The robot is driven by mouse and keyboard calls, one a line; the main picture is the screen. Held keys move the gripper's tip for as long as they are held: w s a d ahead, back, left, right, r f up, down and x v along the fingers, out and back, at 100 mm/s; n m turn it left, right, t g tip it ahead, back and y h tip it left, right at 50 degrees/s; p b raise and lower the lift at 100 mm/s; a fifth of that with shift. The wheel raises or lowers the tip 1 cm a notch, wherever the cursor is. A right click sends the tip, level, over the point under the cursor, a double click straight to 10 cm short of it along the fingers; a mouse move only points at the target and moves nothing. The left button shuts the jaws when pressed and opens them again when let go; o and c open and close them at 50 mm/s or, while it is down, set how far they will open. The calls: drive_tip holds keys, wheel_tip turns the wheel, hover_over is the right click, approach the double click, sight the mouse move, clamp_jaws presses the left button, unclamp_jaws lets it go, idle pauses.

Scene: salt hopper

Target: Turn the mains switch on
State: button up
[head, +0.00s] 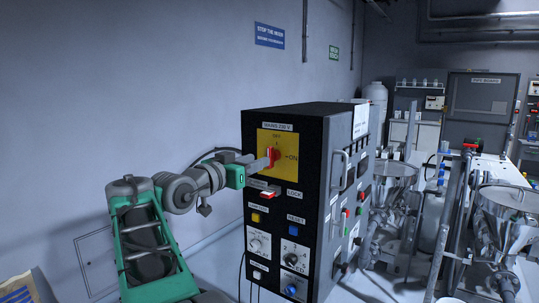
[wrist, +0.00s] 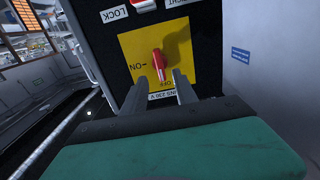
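The mains switch (head: 273,157) is a red handle on a yellow plate (head: 289,140) near the top of the black cabinet's front, under a "MAINS 230 V" label. The handle stands about upright, at the OFF mark; ON is marked to its right. The wrist view sees the plate (wrist: 128,48) upside down, with the red handle (wrist: 157,62) pointing at OFF. My gripper (head: 266,161) reaches the switch from the left. In the wrist view its fingers (wrist: 159,76) are apart, one on each side of the handle's end, with visible gaps. Whether the tips overlap the handle in depth is unclear.
A red-and-white LOCK switch (head: 267,194) sits just below the plate. Yellow (head: 256,218) and blue (head: 294,230) buttons and several knobs lie lower on the cabinet (head: 311,205). A wall stands close on the left. Metal hoppers (head: 503,212) stand at right.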

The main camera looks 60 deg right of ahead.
sight(269, 155)
drive_tip(key=d, duration=0.2)
drive_tip(key=d+p, duration=0.1)
drive_tip(key=d, duration=0.1)
drive_tip(key=s+d+p, duration=0.1)
drive_tip(key=d, duration=0.2)
drive_tip(key=shift+r, duration=0.1)
drive_tip(key=shift+d, duration=0.2)
drive_tip(key=shift+c, duration=0.3)
clamp_jaws()
